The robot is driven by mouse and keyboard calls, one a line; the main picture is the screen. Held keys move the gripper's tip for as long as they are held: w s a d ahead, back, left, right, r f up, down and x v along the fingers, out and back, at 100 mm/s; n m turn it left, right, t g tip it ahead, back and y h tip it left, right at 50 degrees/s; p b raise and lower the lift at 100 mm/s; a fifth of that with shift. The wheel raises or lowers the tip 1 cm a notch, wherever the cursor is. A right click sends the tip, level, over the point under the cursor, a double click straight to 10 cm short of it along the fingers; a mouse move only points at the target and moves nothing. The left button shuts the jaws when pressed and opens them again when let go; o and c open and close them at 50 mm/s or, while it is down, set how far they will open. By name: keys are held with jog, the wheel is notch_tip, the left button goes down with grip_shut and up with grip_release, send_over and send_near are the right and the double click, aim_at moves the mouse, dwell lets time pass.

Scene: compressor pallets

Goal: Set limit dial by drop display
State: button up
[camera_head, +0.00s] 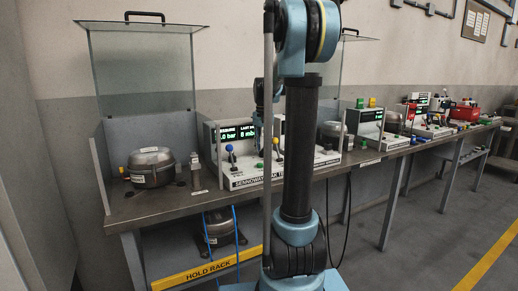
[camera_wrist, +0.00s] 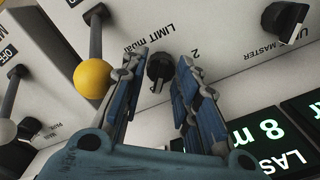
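The limit dial (camera_wrist: 158,68) is a small black knob under the upside-down label "LIMIT mbar" in the wrist view, with a "2" beside it. My gripper (camera_wrist: 161,62) has its two blue fingers spread, one on each side of the dial, with gaps visible between. The green-lit drop display (camera_wrist: 270,130) reads "8 m" and "LAS", partly cut off. In the head view the display (camera_head: 246,136) reads about "8 mb", beside a pressure reading near "1.0 bar". My arm hides the dial and gripper there.
A yellow-ball lever (camera_wrist: 92,78) stands close to the left finger in the wrist view. A black master knob (camera_wrist: 285,22) is at upper right. In the head view a compressor (camera_head: 151,166) sits on the bench at left, under a raised clear guard (camera_head: 143,68).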

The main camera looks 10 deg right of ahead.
aim_at(263, 149)
notch_tip(263, 149, up, 12)
dwell(0.6)
jog(key=shift+w+f, duration=0.1)
jog(key=s+a+f+n, duration=0.1)
jog(key=s+f, duration=0.3)
jog(key=s, duration=0.3)
jog(key=s+f+n+t, duration=0.1)
jog(key=s+f, duration=0.2)
jog(key=s, duration=0.3)
jog(key=s+a+f, duration=0.1)
jog(key=s+f, duration=0.3)
jog(key=s, duration=0.3)
jog(key=s+f+n+t, duration=0.1)
jog(key=s+f+n, duration=0.1)
jog(key=s+f, duration=1.2)
notch_tip(263, 149, down, 3)
jog(key=shift+s+a+f+n, duration=0.1)
jog(key=shift+s+a+n, duration=0.15)
jog(key=shift+a+n, duration=0.05)
